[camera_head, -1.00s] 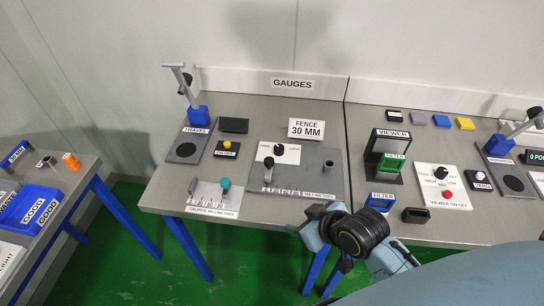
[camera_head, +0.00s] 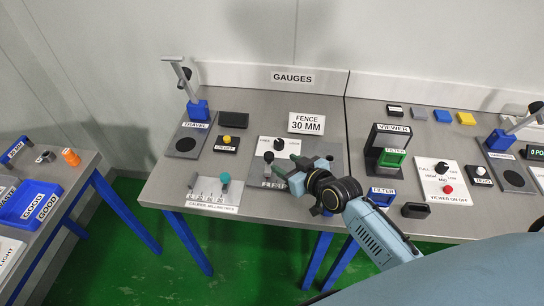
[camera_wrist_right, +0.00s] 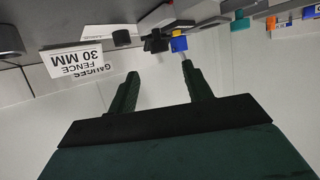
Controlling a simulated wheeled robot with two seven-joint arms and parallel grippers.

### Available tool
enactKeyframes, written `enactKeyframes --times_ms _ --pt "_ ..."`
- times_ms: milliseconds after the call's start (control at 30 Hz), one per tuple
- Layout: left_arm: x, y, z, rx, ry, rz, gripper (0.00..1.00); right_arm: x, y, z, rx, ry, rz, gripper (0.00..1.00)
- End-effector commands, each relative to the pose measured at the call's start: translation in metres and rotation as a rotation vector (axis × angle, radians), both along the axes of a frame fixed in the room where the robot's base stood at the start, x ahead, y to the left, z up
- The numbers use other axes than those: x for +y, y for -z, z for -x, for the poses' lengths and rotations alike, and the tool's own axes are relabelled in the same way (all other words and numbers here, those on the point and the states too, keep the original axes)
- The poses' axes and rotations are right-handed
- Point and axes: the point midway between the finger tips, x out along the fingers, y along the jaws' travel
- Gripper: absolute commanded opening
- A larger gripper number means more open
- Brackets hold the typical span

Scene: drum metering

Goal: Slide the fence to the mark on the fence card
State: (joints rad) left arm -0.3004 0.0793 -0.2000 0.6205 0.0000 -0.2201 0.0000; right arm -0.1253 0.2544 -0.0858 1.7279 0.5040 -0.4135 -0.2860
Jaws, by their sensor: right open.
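The fence card (camera_head: 306,123) stands at the back of the bench and reads "FENCE 30 MM"; it shows upside down in the right wrist view (camera_wrist_right: 76,60). In front of it lies a grey plate (camera_head: 258,182) with a white panel, a millimetre scale along the front, a black knob and a dark upright post (camera_head: 268,158). I cannot tell exactly which part is the fence. My right gripper (camera_head: 290,166) is open above the plate, pointing left, with its fingers to the right of the post. It hides the plate's right part and much of the scale. No left gripper shows.
The caliper panel (camera_head: 212,196) with a teal knob is at the front left. The travel stand (camera_head: 198,110) and a yellow button (camera_head: 227,138) are behind it. The viewer (camera_head: 386,150) stands to the right. A side table with a blue bin (camera_head: 30,204) is at far left.

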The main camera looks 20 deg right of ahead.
Motion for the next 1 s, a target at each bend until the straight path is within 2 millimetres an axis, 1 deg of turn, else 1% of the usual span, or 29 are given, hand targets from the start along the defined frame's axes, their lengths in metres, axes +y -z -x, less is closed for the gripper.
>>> enactKeyframes --times_ms 33,200,400,600,867,1000 --pt "0.0 0.002 0.0 0.0 0.0 0.0 0.36 0.002 0.004 -0.011 -0.001 0.001 -0.001 0.5" --pt "0.0 0.005 0.0 0.0 0.0 0.0 0.36 0.009 0.017 -0.038 -0.001 0.0 -0.001 0.5" --pt "0.0 0.009 0.0 0.0 0.0 0.0 0.36 0.014 0.026 -0.061 -0.001 0.001 -0.002 0.5" --pt "0.0 0.01 0.0 0.0 0.0 0.0 0.36 0.017 0.03 -0.07 0.0 0.0 0.0 0.5" --pt "0.0 0.01 0.0 0.0 0.0 0.0 0.36 0.017 0.03 -0.07 0.001 0.0 0.0 0.5" --pt "0.0 0.01 0.0 0.0 0.0 0.0 0.36 0.017 0.03 -0.07 0.001 0.0 0.0 0.33"
